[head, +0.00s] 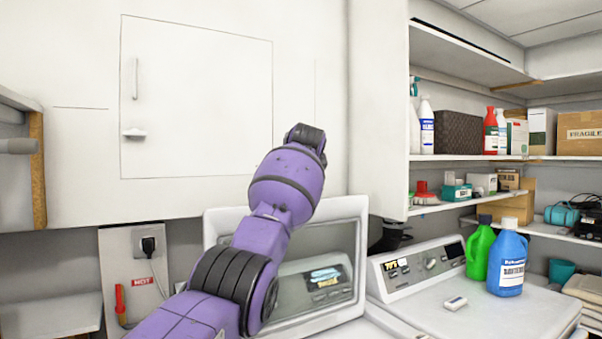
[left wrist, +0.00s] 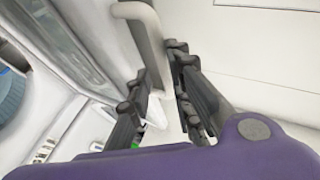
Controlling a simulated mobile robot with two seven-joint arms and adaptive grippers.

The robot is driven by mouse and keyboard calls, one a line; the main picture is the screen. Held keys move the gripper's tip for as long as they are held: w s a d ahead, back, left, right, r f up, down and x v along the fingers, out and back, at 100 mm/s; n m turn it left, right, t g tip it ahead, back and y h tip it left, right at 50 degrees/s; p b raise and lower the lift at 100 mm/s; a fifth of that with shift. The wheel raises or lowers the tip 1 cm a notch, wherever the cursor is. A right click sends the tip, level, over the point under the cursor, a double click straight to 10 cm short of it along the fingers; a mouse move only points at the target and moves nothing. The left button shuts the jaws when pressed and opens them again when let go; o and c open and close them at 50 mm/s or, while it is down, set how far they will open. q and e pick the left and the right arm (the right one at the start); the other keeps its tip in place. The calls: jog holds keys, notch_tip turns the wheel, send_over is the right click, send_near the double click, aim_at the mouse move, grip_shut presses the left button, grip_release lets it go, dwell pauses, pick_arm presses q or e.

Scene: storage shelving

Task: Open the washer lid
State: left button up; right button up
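The washer lid (head: 352,232) is a white frame around a glass window, standing raised and tilted in the middle of the head view. Its glass reflects a control panel. My purple left arm reaches up across the lid from the lower left, and its gripper is hidden in that view. In the left wrist view my left gripper (left wrist: 162,88) has its black fingers apart, with a pale bar between or just behind them; I cannot tell if they touch it. The lid's glass and frame (left wrist: 75,42) show at the upper left there. My right gripper is out of view.
A white machine with a control panel (head: 425,262) stands at the right, with green (head: 480,250) and blue (head: 508,265) bottles on top. Stocked shelves (head: 475,158) are behind it. A white wall cabinet (head: 195,100) hangs above the lid. A power socket (head: 147,243) is at the left.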

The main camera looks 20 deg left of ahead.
pick_arm(q)
jog(key=v, duration=0.8)
jog(key=shift+s+d+r, duration=0.15)
jog(key=shift+s+r, duration=0.15)
